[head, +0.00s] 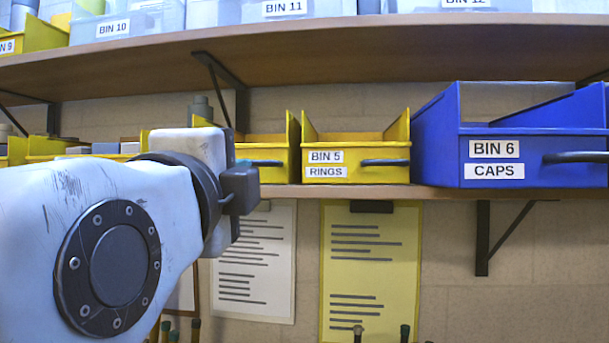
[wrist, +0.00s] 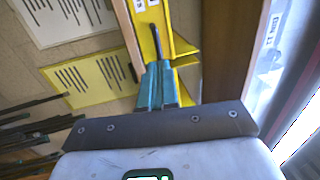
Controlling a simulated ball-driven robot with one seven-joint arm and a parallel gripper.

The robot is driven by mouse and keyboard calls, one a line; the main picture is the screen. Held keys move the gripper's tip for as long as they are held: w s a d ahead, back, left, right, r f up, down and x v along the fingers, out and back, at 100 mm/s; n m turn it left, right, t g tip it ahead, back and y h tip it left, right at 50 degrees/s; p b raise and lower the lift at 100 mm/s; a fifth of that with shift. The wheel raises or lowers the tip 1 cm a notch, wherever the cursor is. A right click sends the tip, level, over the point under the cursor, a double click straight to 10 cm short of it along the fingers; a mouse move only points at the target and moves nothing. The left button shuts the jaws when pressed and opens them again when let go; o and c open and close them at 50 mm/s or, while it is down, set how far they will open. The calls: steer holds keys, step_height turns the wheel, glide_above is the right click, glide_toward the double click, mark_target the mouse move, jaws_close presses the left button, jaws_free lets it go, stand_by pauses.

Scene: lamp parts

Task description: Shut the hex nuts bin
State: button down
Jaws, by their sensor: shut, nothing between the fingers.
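No hex nuts label is readable in either view. A yellow bin (head: 280,170) sits on the lower shelf left of BIN 5, its label hidden behind my arm. Its front, with a dark bar handle, shows in the head view just right of my gripper (head: 244,163). In the wrist view the teal fingers of my gripper (wrist: 160,86) are shut and empty, at the near end of a dark handle (wrist: 157,42) on a yellow bin front (wrist: 148,18). Whether they touch it, I cannot tell. How far the bin stands out is also unclear.
Yellow BIN 5, rings (head: 345,146), and blue BIN 6, caps (head: 535,165), stand to the right. The upper shelf (head: 330,45) with clear bins runs overhead. Paper sheets (head: 370,265) hang below the lower shelf (head: 440,192). More yellow bins stand left, partly behind my arm.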

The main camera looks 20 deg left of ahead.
steer(key=b+v, duration=0.2)
steer(key=v, duration=0.6)
steer(key=w+d+f+n+g+h, duration=0.1)
steer(key=w+d+f+n+g, duration=0.25)
steer(key=f, duration=0.65)
steer(key=w+d+f+n+t+h, duration=0.15)
steer(key=w+d+f, duration=0.25)
steer(key=w+f, duration=0.4)
steer(key=w+d+f+n+g+h, duration=0.1)
steer(key=d+f+n+g+h, duration=0.15)
steer(key=d+f, duration=0.75)
steer(key=w+d+f+n+g+h, duration=0.1)
steer(key=d+f+n+g, duration=0.15)
steer(key=d+f, duration=0.8)
steer(key=s+d+f+n+g, duration=0.1)
steer(key=s+d+f+g, duration=0.3)
steer(key=f, duration=0.6)
steer(key=s+d+f+n+g, duration=0.1)
steer(key=s+d+f+g, duration=0.1)
steer(key=s+d+f, duration=0.45)
steer(key=s+d+f+n+g, duration=0.1)
steer(key=s+d+f+g, duration=0.1)
steer(key=s+f, duration=0.5)
steer(key=s+d+f+n+g, duration=0.1)
steer(key=s+d+f+g, duration=0.2)
steer(key=s, duration=1)
step_height(320, 180, down, 5)
steer(key=shift+d+r+n+y, duration=0.1)
steer(key=shift+d+n+y, duration=0.2)
steer(key=shift+d, duration=0.9)
